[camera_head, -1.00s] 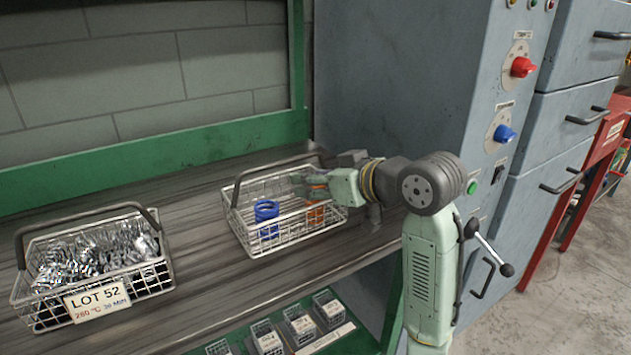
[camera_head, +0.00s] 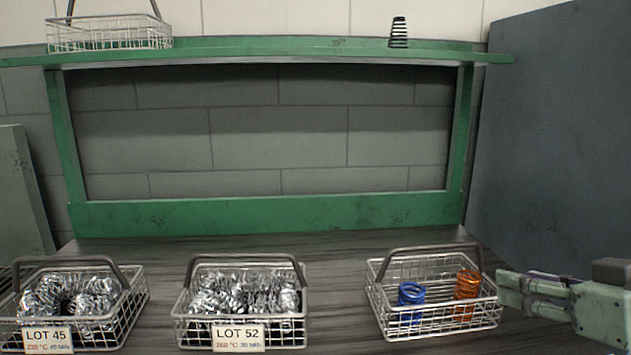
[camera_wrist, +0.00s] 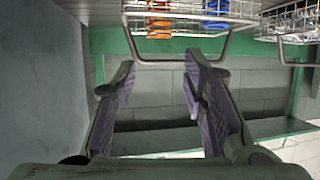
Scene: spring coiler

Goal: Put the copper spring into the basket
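The copper spring (camera_head: 466,292) stands inside the wire basket (camera_head: 432,328), at its right end. A blue spring (camera_head: 411,298) stands to its left in the same basket. In the wrist view the copper spring (camera_wrist: 159,20) and the blue spring (camera_wrist: 215,9) show behind the basket's wires at the top. My gripper (camera_head: 503,290) is just outside the basket's right end. In the wrist view my gripper (camera_wrist: 158,68) has its two fingers spread with nothing between them, and the basket handle (camera_wrist: 180,63) shows beyond them.
Two baskets full of silvery springs, marked LOT 52 (camera_head: 238,334) and LOT 45 (camera_head: 47,339), stand to the left on the bench. A green shelf (camera_head: 280,48) above bears an empty basket (camera_head: 110,39) and a dark conical spring (camera_head: 399,33). A grey cabinet (camera_head: 560,150) stands at the right.

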